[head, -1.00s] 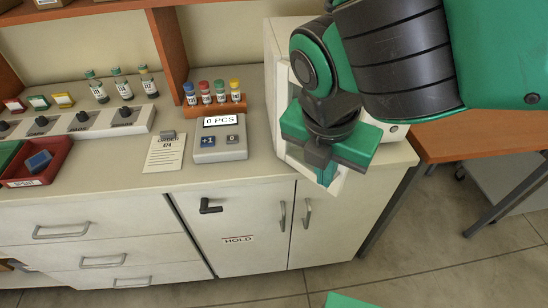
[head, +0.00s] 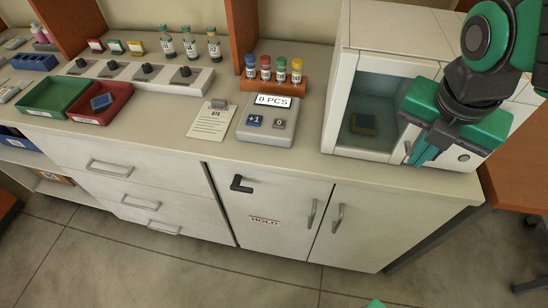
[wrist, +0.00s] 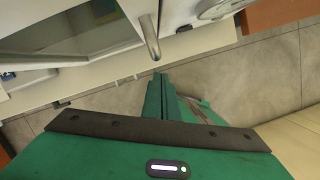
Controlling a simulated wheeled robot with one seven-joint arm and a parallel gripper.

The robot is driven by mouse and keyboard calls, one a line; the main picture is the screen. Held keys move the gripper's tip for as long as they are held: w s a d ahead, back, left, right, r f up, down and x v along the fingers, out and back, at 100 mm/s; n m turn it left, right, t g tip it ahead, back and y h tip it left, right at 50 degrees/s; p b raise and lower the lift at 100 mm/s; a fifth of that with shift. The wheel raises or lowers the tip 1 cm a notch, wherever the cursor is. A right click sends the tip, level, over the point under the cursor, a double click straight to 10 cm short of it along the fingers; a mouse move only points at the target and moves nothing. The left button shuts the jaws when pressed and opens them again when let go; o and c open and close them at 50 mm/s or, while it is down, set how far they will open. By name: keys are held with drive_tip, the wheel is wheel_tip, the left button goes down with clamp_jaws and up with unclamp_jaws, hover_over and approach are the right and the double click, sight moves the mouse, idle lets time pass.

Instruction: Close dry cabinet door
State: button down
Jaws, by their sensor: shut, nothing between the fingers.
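The dry cabinet (head: 388,38) is a white box on the right end of the counter. Its glass door (head: 378,98) faces front, and a small dark item shows behind the glass. The door looks flush or nearly flush with the front, but my arm hides part of its right side. Its bar handle (head: 407,147) stands at the right edge and also shows in the wrist view (wrist: 150,38). My gripper (head: 424,154) is shut and empty, in front of the cabinet just right of the handle. In the wrist view its fingertips (wrist: 159,80) point toward the handle with a gap.
A counting device (head: 268,120) and a rack of capped vials (head: 272,83) stand left of the cabinet. Green (head: 30,108) and red (head: 75,115) trays sit farther left. Cupboard handles (head: 338,218) project below the counter. Open floor lies in front.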

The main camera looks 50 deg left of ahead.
drive_tip(key=shift+w, duration=1.2)
drive_tip(key=shift+w, duration=0.25)
drive_tip(key=s+d+r, duration=0.5)
drive_tip(key=r, duration=0.5)
drive_tip(key=w+d+f+m+g+h, duration=0.1)
drive_tip(key=w+d+f+m, duration=0.15)
drive_tip(key=d+m, duration=0.85)
drive_tip(key=w+d+f+m+h, duration=0.1)
drive_tip(key=w+d+f+m, duration=0.15)
drive_tip(key=d+m, duration=0.9)
drive_tip(key=s+d+f+m+g+y, duration=0.1)
drive_tip(key=s+d+f+m, duration=0.3)
drive_tip(key=s+d+m, duration=0.3)
drive_tip(key=s+d+f+m, duration=0.4)
drive_tip(key=s+d+m, duration=0.3)
drive_tip(key=d+m, duration=0.6)
drive_tip(key=shift+s+d+m+g+y, duration=0.2)
drive_tip(key=shift+m+g+y, duration=0.2)
drive_tip(key=shift+m, duration=0.45)
